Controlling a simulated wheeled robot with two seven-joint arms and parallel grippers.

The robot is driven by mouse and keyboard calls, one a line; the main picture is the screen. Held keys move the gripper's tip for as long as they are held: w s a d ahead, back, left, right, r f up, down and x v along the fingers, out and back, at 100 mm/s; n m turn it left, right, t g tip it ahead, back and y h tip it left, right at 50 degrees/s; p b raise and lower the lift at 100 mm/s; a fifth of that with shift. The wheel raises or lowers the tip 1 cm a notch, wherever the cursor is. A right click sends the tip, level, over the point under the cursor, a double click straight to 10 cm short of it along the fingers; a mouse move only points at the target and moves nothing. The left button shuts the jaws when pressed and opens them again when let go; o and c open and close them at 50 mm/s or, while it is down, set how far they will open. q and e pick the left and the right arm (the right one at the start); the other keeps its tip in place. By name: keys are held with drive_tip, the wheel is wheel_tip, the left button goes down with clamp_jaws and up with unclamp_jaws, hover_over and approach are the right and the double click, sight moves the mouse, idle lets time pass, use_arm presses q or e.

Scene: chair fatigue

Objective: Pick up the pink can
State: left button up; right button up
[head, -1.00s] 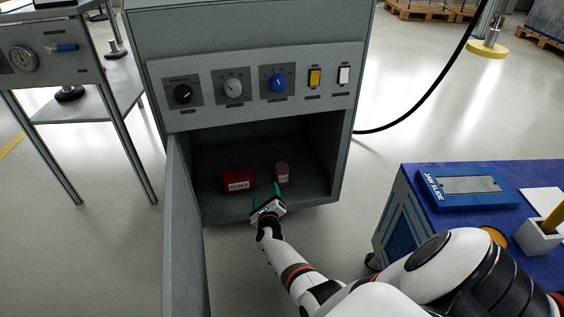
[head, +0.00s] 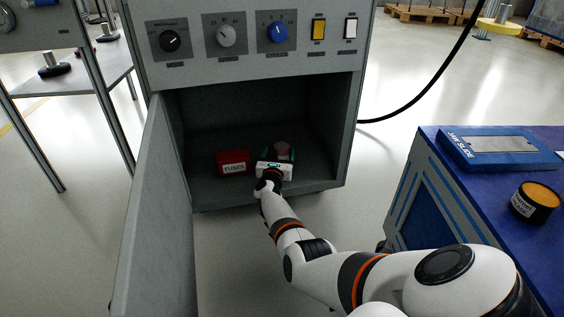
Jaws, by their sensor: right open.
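The pink can (head: 282,148) stands on the floor of the open cabinet compartment, right of the red fuses box. My right gripper (head: 279,154) reaches into the compartment from the front. It is open, with one dark green finger on each side of the can. The gripper body hides the can's lower part, so I cannot tell whether the fingers touch it. My left gripper is not in view.
The red fuses box (head: 233,163) sits close to the left of my right gripper. The compartment walls and the open cabinet door (head: 150,220) bound the space. A blue-topped bench (head: 480,190) with a blue case (head: 497,150) and a dark round tin (head: 536,201) stands at right.

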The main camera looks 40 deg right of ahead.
sight(283, 143)
drive_tip(key=b+x, duration=0.4)
drive_tip(key=shift+s+d+f, duration=0.15)
drive_tip(key=shift+s+d, duration=0.05)
drive_tip(key=shift+d, duration=0.1)
drive_tip(key=shift+w+d+b, duration=0.3)
drive_tip(key=shift+d+b, duration=0.05)
drive_tip(key=shift+r, duration=0.25)
drive_tip(key=shift+c, duration=0.3)
drive_tip(key=c, duration=1.2)
